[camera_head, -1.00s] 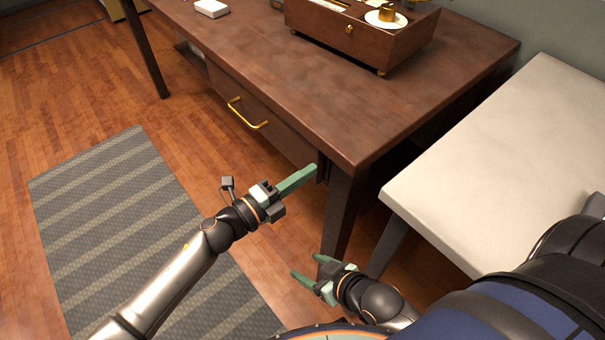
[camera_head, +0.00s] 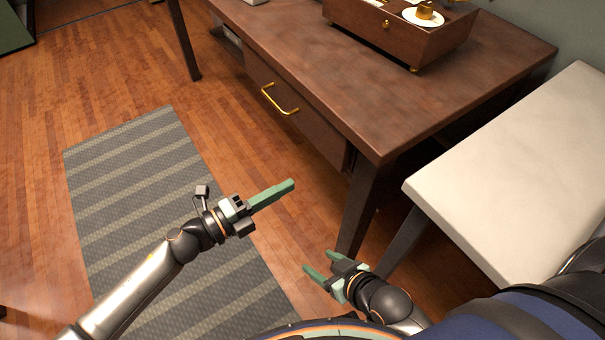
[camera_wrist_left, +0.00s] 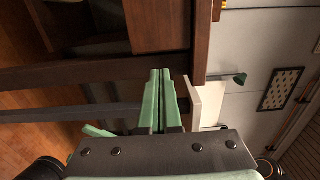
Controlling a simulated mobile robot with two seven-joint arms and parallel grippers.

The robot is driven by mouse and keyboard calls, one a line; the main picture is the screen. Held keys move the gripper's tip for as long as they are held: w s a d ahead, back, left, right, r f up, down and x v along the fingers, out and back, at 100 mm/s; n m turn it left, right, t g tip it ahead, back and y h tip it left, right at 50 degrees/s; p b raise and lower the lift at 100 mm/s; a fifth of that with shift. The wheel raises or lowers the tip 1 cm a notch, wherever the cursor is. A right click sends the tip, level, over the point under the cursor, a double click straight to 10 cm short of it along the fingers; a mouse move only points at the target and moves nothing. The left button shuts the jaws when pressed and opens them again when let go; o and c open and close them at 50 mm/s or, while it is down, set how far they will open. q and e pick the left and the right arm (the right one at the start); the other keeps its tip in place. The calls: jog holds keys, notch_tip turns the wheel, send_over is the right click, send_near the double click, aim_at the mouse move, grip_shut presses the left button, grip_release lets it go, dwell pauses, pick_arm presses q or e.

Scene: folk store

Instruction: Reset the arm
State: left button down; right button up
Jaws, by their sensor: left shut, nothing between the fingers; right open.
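My left gripper (camera_head: 272,195) is shut and empty, in the air in front of the wooden table and above the floor by the rug. In the left wrist view its green fingers (camera_wrist_left: 160,100) lie together with nothing between them. My right gripper (camera_head: 318,264) is open and empty, lower in the head view, near the table's front leg. Its two green fingers are apart. Neither gripper touches the table in the head view.
The brown wooden table (camera_head: 330,90) has a drawer with a brass handle (camera_head: 279,100). A wooden box (camera_head: 400,28) with a white plate stands on it. A white-topped table (camera_head: 520,170) is at the right. A grey striped rug (camera_head: 130,180) lies on the wood floor.

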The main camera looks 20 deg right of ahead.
pick_arm(q)
jog(key=shift+v, duration=0.8)
jog(key=a+f+n+t+y, duration=0.5)
jog(key=a+n+t+y, duration=0.45)
jog(key=n, duration=1.15)
jog(key=s+a+f+n+g+y, duration=0.5)
jog(key=s+a+f+n, duration=0.4)
jog(key=s+a, duration=0.25)
jog(key=s+a+r+n+p, duration=0.1)
jog(key=s+a+r+p, duration=0.1)
jog(key=r+p, duration=0.9)
jog(key=a+p, duration=0.1)
jog(key=p, duration=0.4)
jog(key=shift+r, duration=0.4)
pick_arm(e)
jog(key=s+d+r+h, duration=0.1)
jog(key=d+r, duration=0.2)
jog(key=r, duration=0.9)
jog(key=shift+s+m, duration=0.3)
